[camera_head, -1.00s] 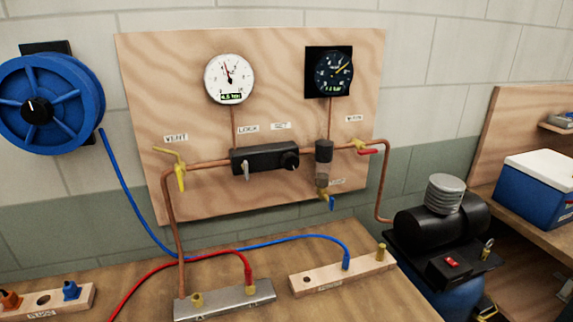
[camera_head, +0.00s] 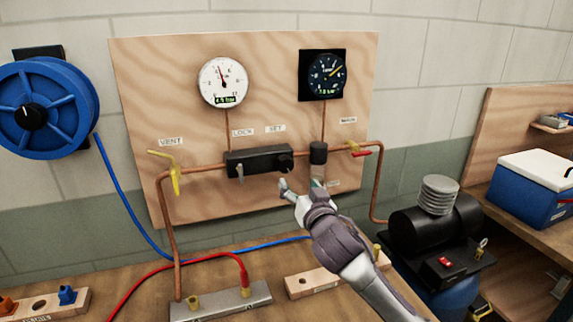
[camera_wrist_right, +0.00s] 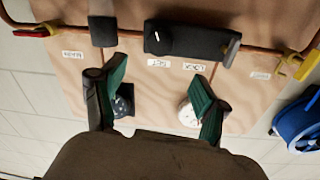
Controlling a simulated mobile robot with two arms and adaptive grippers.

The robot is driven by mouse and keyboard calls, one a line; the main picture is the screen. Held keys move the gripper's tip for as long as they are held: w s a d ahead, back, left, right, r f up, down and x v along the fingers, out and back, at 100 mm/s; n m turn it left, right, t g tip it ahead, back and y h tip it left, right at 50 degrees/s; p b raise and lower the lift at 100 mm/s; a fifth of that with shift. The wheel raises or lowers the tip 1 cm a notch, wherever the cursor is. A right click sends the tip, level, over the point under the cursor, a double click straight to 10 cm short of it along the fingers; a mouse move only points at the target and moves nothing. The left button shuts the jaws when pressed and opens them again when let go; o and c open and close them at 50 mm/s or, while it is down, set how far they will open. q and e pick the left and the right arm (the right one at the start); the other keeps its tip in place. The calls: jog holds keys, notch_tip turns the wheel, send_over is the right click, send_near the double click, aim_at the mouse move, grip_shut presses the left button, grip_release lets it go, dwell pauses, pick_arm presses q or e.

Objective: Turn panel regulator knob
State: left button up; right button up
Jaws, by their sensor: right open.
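The regulator is a black block (camera_head: 255,163) on the wooden panel, with a round black knob (camera_head: 285,162) at its right end and a small lever at its left. In the right wrist view the panel appears upside down, with the knob (camera_wrist_right: 154,37) near the top. My right gripper (camera_head: 301,186) is just below and right of the knob in the head view. In the wrist view its two green-padded fingers (camera_wrist_right: 160,95) are spread and empty, apart from the knob. My left gripper is not in view.
A white gauge (camera_head: 223,82) and a dark gauge (camera_head: 325,75) sit above the regulator. A yellow vent valve (camera_head: 175,179) is at left, a red-handled valve (camera_head: 361,153) at right. A compressor (camera_head: 433,222) stands right.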

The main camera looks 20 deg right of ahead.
aim_at(286, 166)
jog(key=w+p, duration=0.2)
jog(key=w, duration=0.8)
jog(key=shift+w+d+p, duration=0.1)
jog(key=shift+w+p, duration=0.2)
jog(key=shift+w, duration=0.5)
jog(key=c, duration=1.2)
